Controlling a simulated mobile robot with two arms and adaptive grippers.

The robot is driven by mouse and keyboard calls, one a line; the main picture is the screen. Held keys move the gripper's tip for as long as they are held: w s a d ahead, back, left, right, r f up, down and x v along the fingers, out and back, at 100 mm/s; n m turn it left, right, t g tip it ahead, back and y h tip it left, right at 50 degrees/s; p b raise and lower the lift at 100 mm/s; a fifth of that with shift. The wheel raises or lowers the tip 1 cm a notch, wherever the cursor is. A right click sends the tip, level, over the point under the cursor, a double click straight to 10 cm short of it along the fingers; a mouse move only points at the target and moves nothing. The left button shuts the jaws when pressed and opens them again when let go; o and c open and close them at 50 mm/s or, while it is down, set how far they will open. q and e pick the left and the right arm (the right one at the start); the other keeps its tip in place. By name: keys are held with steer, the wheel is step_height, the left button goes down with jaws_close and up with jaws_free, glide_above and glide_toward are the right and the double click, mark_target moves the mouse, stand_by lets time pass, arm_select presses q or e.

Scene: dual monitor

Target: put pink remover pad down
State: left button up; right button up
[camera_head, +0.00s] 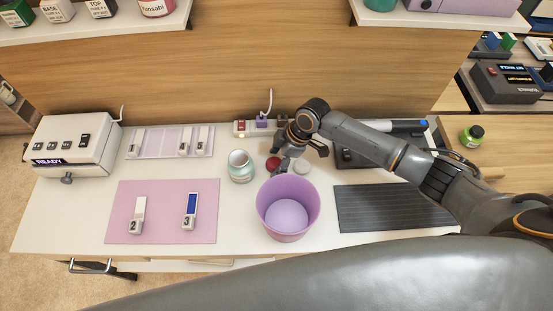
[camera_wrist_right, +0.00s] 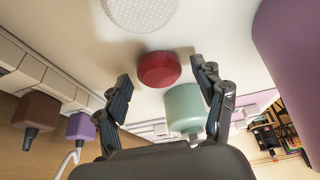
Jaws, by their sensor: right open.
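A dark red-pink round pad (camera_head: 273,163) lies on the white desk, between the glass jar and a white round pad (camera_head: 302,167). In the right wrist view the red-pink pad (camera_wrist_right: 158,69) sits on the white surface just beyond and between the spread fingertips. The white textured pad (camera_wrist_right: 140,12) is beside it. My right gripper (camera_head: 284,164) is low over the desk, open, with its fingers apart and nothing clamped between them. My left gripper is not in view.
A pink bin (camera_head: 288,222) stands close in front of the gripper. A teal-white jar (camera_head: 240,167) is left of the pad. A power strip (camera_head: 258,126) with plugs runs behind. A pink mat (camera_head: 160,229) lies at left, a dark ribbed mat (camera_head: 390,209) at right.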

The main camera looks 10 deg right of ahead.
steer(key=shift+r, duration=0.25)
steer(key=shift+d+r, duration=0.2)
steer(key=shift+r, duration=0.1)
steer(key=w+b+v, duration=0.1)
steer(key=v, duration=1)
steer(key=shift+s, duration=0.5)
steer(key=shift+r, duration=0.1)
